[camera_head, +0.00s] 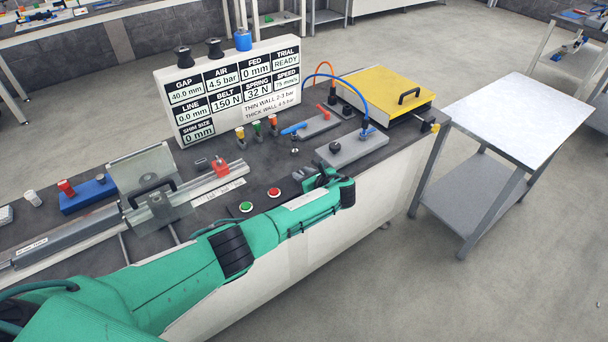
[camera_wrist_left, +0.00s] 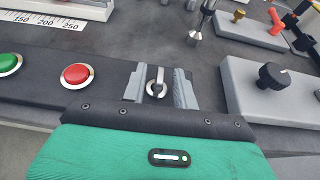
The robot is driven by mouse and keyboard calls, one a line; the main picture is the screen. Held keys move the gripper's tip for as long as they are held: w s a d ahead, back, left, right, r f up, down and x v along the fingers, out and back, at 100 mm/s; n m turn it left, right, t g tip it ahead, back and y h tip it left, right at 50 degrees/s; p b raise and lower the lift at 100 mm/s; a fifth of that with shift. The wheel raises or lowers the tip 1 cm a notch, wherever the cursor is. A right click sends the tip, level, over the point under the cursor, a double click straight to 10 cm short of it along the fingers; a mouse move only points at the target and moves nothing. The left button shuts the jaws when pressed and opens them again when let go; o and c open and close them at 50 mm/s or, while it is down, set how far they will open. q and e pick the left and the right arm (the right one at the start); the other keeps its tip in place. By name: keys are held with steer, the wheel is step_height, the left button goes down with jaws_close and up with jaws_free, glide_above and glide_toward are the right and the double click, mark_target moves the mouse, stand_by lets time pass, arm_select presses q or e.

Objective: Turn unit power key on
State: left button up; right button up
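My left gripper (camera_head: 322,178) is low over the front edge of the dark bench top, to the right of the red button. In the left wrist view, its two grey fingers (camera_wrist_left: 159,84) are apart, one on each side of a small silver key switch (camera_wrist_left: 157,90). The key switch has a round collar and a narrow upright tab. Gaps seem to show between the tab and both fingers. In the head view the key is hidden behind my gripper. My right gripper is not in view.
A red button (camera_head: 273,192) and a green button (camera_head: 246,207) are left of my gripper. A grey block with a black knob (camera_wrist_left: 273,76) stands close on the right. A status board (camera_head: 231,92) stands behind. A yellow-lidded box (camera_head: 376,86) is at the bench's right end.

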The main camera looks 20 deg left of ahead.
arm_select(q)
steer(key=shift+d, duration=0.1)
steer(key=b+v, duration=0.1)
steer(key=v, duration=1.2)
steer(key=shift+s+d+r+b, duration=0.2)
steer(key=shift+d+b, duration=0.05)
steer(key=shift+b, duration=0.05)
